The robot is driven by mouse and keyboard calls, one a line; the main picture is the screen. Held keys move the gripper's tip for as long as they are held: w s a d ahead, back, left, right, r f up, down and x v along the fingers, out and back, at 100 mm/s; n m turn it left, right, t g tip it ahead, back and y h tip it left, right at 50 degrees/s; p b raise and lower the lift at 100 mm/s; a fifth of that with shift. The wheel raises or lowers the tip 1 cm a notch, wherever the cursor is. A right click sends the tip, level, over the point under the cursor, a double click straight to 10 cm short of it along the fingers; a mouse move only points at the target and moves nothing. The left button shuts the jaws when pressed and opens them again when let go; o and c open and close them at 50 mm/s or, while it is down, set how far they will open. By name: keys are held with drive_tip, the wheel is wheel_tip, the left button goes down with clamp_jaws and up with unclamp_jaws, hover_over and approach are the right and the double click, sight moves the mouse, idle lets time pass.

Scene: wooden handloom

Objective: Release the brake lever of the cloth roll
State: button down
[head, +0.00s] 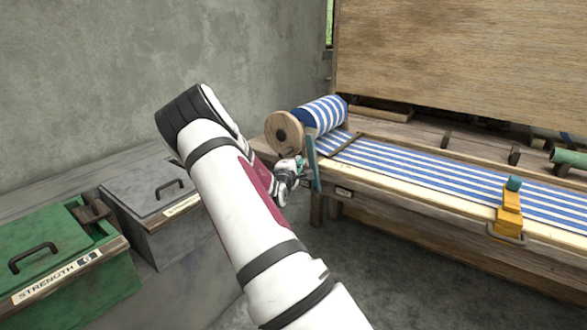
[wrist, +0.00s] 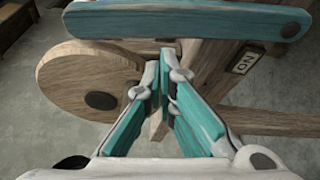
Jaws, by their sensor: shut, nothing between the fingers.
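The brake lever (head: 313,163) is a teal bar standing near upright at the loom's left end, beside the cloth roll (head: 326,112). The roll carries blue and white striped cloth and has a round wooden end disc (head: 284,132); the disc also shows at left in the wrist view (wrist: 70,78). My gripper (head: 301,163) is shut and empty, close to the lever. In the wrist view its teal-padded fingertips (wrist: 165,58) meet just below the lever; a small gap seems to separate them.
A small lettered plate (wrist: 246,61) is on the wooden frame right of the fingers. Striped cloth (head: 430,172) runs along the loom, with a yellow clamp-like piece (head: 509,212) at its front edge. Green (head: 50,250) and grey (head: 147,190) boxes stand left of my arm.

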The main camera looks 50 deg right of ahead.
sight(308, 156)
drive_tip(key=shift+w+d, duration=0.2)
drive_tip(key=shift+d, duration=0.3)
drive_tip(key=shift+s, duration=0.1)
drive_tip(key=shift+s+r+m, duration=0.1)
drive_tip(key=shift+s+m, duration=0.15)
drive_tip(key=shift+m, duration=0.15)
drive_tip(key=shift+s+r+b, duration=0.1)
drive_tip(key=shift+s+b, duration=0.05)
drive_tip(key=shift+b, duration=0.2)
drive_tip(key=shift+s+d+r+m+t+h+b, duration=0.1)
drive_tip(key=shift+s+r+m+t+h+b, duration=0.1)
drive_tip(key=shift+s+m+b, duration=0.3)
drive_tip(key=shift+s+d+r+m+t+h+b, duration=0.1)
drive_tip(key=shift+s+m+h+b, duration=0.15)
drive_tip(key=shift+s+m, duration=0.4)
drive_tip(key=s+m+h+b, duration=0.1)
drive_tip(key=s+m+b, duration=0.2)
drive_tip(key=shift+s+d+m, duration=0.1)
drive_tip(key=shift+s+m, duration=0.15)
drive_tip(key=shift+s+b, duration=0.4)
drive_tip(key=shift+s, duration=0.35)
